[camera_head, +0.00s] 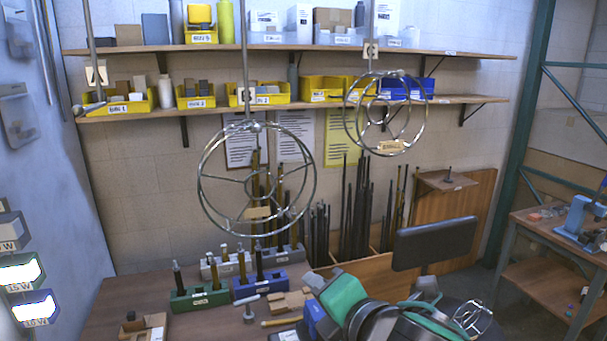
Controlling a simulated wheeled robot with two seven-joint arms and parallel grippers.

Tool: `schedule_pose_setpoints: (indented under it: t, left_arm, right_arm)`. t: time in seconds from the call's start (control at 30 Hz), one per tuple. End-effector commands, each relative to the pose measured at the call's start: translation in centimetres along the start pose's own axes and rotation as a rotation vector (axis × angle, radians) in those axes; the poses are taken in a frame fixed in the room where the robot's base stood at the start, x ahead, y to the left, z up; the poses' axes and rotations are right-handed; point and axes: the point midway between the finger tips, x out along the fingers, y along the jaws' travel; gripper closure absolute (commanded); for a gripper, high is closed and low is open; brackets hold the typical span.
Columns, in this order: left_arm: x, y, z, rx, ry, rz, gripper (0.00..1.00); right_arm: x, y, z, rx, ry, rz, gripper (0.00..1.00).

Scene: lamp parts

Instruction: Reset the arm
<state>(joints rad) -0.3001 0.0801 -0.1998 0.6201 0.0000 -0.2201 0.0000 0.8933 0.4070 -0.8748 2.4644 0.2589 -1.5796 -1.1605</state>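My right arm, with green and dark grey panels, comes in at the bottom and lies low over the bench. My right gripper (324,288) is by the blocks at the bench's right part; its fingers are not clear, so I cannot tell whether it is open or shut. I see nothing clearly held in it. My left arm and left gripper are not in view. Two wire lamp frames (201,180) (345,118) hang on rods from above. A green rod holder (199,299), a blue one (260,286) and a grey one stand on the bench with upright rods.
The wooden bench (110,310) also bears wooden blocks (143,328) and a small grey part. Shelves (230,108) with yellow bins (268,99) run along the wall. A dark flat panel (435,243) stands right of the rods. Lit wattage labels (35,308) show at left.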

Motion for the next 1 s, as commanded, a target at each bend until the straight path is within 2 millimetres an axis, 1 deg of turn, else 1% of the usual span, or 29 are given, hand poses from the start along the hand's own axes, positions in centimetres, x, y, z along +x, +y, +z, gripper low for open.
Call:
schedule_pose_setpoints:
  t: [0.03, 0.17, 0.3, 0.37, 0.57, 0.6, 0.77, 0.8, 0.87, 1.0]
  left_arm:
    - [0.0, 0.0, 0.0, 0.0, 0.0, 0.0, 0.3]
    - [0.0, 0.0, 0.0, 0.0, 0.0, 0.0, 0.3]
    - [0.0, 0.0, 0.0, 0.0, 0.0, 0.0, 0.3]
    - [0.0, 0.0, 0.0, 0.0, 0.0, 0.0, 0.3]
    - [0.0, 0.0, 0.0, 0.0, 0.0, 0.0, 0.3]
    - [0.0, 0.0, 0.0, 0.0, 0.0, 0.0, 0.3]
    - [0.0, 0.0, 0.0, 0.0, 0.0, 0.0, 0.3]
    - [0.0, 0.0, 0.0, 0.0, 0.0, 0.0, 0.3]
    - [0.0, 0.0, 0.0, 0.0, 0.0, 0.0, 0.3]
    - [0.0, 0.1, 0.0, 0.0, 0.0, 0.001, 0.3]
  right_arm:
    - [0.3, -1.3, -0.3, 0.082, 0.011, -0.022, 0.7]
    - [0.8, -4.2, -0.8, 0.298, 0.018, -0.073, 0.7]
    - [1.1, -7.9, -1.3, 0.529, 0.01, -0.139, 0.7]
    - [1.1, -9.5, -1.5, 0.628, 0.0, -0.17, 0.7]
    - [0.8, -15.6, -2.4, 0.948, -0.06, -0.282, 0.7]
    - [0.6, -16.9, -2.7, 1.011, -0.077, -0.307, 0.7]
    - [-0.6, -22.3, -3.7, 1.254, -0.167, -0.407, 0.7]
    - [-1.0, -23.7, -4.0, 1.313, -0.194, -0.433, 0.7]
    - [-1.7, -25.8, -4.6, 1.399, -0.239, -0.472, 0.7]
    - [-3.9, -30.9, -6.0, 1.588, -0.363, -0.563, 0.7]
